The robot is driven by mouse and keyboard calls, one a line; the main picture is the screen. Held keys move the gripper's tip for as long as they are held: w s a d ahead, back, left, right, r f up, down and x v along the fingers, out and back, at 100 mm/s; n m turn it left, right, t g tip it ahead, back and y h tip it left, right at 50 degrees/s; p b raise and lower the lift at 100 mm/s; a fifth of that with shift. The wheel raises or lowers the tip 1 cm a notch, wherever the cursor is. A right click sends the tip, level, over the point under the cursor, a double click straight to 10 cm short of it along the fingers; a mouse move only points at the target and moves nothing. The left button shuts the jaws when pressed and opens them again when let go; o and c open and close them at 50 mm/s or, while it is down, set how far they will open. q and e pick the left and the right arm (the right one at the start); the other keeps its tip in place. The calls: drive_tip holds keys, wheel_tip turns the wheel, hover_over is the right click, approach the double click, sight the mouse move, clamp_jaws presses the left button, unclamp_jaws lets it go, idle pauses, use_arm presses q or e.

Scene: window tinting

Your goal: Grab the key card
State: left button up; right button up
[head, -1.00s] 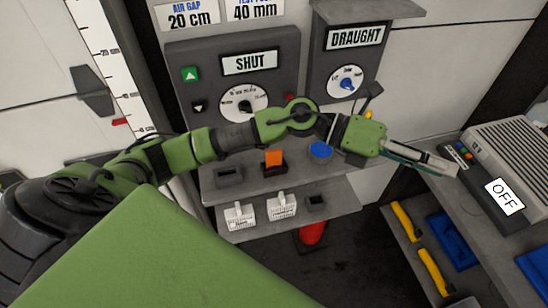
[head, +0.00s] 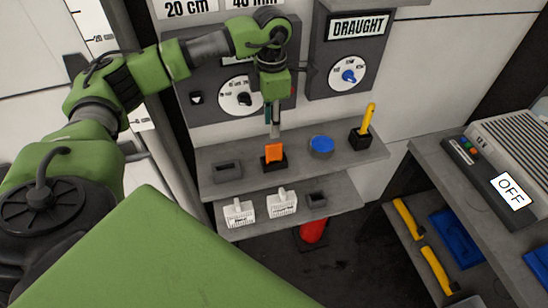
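An orange flat piece (head: 275,152), which looks like the key card, stands in a small black holder (head: 273,166) on the upper grey shelf. My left gripper (head: 273,131) points down just above and behind it, in front of the grey control panel. Its fingers show as a narrow pair; whether they are apart is unclear. I see no contact with the orange piece, which still sits in its holder. My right gripper is out of view.
Beside it on the upper shelf (head: 210,186) are a dark slotted block (head: 228,171), a blue round item (head: 321,146) and a yellow-handled tool (head: 368,121) in a black holder. A grey machine marked OFF (head: 512,150) sits at right.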

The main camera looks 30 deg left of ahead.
sight(274, 144)
use_arm(q)
wheel_tip(274, 144, down, 4)
drive_tip(key=shift+f+b, duration=0.1)
drive_tip(key=shift+b, duration=0.65)
drive_tip(key=f+b, duration=0.2)
drive_tip(key=f, duration=0.3)
drive_tip(key=shift+w+d+b, duration=0.1)
drive_tip(key=shift+d+b, duration=0.2)
drive_tip(key=shift+b, duration=0.1)
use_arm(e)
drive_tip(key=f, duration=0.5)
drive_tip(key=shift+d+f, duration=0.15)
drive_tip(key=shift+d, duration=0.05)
use_arm(q)
drive_tip(key=shift+c, duration=0.3)
drive_tip(key=shift+r, duration=0.1)
clamp_jaws()
